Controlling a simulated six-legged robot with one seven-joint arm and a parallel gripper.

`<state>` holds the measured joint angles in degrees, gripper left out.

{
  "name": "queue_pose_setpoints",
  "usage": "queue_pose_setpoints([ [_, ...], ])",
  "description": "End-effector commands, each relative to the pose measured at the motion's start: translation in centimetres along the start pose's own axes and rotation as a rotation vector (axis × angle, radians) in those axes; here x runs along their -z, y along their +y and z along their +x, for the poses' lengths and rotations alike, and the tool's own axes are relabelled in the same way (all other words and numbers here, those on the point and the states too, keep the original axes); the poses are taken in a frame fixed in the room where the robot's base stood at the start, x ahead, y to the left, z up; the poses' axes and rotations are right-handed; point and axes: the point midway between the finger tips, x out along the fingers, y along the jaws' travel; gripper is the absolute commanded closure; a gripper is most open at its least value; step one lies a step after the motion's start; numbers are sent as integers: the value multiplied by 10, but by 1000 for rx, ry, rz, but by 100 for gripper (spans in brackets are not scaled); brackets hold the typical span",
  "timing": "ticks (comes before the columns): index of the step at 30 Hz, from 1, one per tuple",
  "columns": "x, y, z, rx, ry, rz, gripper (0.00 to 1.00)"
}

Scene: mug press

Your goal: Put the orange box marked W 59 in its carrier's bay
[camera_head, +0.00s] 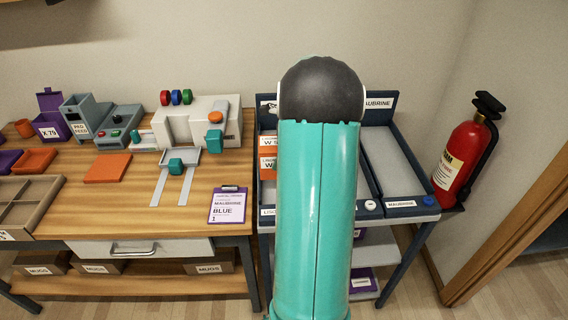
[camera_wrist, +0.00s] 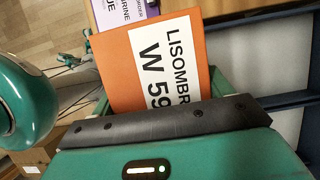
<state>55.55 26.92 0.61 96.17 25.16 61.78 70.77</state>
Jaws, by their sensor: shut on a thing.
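The orange box marked LISOMBRE W 59 (camera_wrist: 165,65) fills the middle of the wrist view, its white label facing the camera. My gripper (camera_wrist: 170,112) is shut on it; a black-padded finger crosses its lower part. In the head view my arm hides the gripper. Two orange patches with white labels, the upper partly reading W 5 (camera_head: 268,142), show left of my arm; I cannot tell which is the held box. The left bay's front label (camera_head: 267,212) begins "LISO"; most of that bay is hidden. The right bay (camera_head: 393,160) is labelled MAUBRINE and its visible floor is empty.
A wooden bench (camera_head: 130,205) stands left of the rack, with a press (camera_head: 195,122) and a purple clipboard (camera_head: 228,205) near its right edge. A red extinguisher (camera_head: 462,155) stands to the right of the rack. A lower shelf (camera_head: 378,250) holds a purple box (camera_head: 362,281).

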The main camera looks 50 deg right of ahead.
Motion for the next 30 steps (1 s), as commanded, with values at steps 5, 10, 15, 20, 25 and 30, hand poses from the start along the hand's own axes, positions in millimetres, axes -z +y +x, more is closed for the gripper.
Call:
queue_pose_setpoints([
  [5,26,-21,25,-3,-3,2,54],
  [10,35,-31,34,-2,-2,0,54],
  [15,45,-35,50,-3,-2,1,54],
  [20,52,-35,66,-2,-1,-1,54],
  [25,51,-35,65,-1,-1,-1,54],
  [30,52,-35,68,-2,-2,-1,20],
])
